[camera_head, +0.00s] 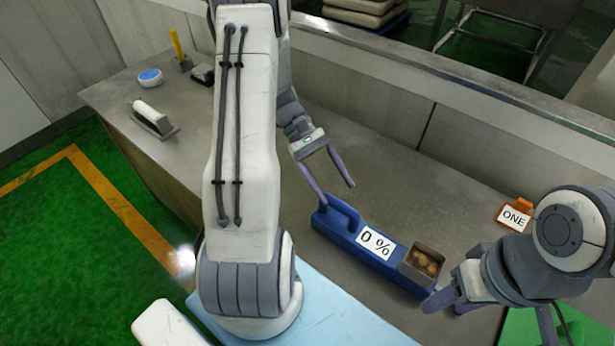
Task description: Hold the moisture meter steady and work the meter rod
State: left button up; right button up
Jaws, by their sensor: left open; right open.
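The moisture meter (385,255) is a long blue block lying on the grey metal counter, with a white label reading "0 %". A raised blue handle-like bar (341,213) is on its left end. A square metal cup (427,262) holding brown lumps is at its right end. I cannot make out a separate meter rod. My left gripper (338,194) is open and empty, fingers pointing down just above the meter's left end; one fingertip overlaps the bar in view, and contact cannot be told. My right gripper (447,296) is open beside the meter's right end, partly hidden by its wrist.
An orange tag reading "ONE" (515,214) stands on the counter (400,170) at the right. A white-handled scraper-like tool (154,118), a blue-topped round item (150,77) and a yellow-handled tool (178,48) are at the far left. A low wall (470,128) runs along the back.

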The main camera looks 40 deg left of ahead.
aim_at(347, 212)
pick_arm(q)
jog(key=a+f+n+t+h, duration=0.3)
jog(key=a+n+t, duration=0.1)
jog(key=a, duration=0.2)
jog(key=x, duration=1.1)
jog(key=shift+s+d+f, duration=0.15)
jog(key=shift+s+f, duration=0.05)
jog(key=shift+f, duration=0.15)
grip_shut()
jog(key=shift+f, duration=0.15)
pick_arm(e)
jog(key=shift+f, duration=0.1)
dwell(0.7)
grip_shut()
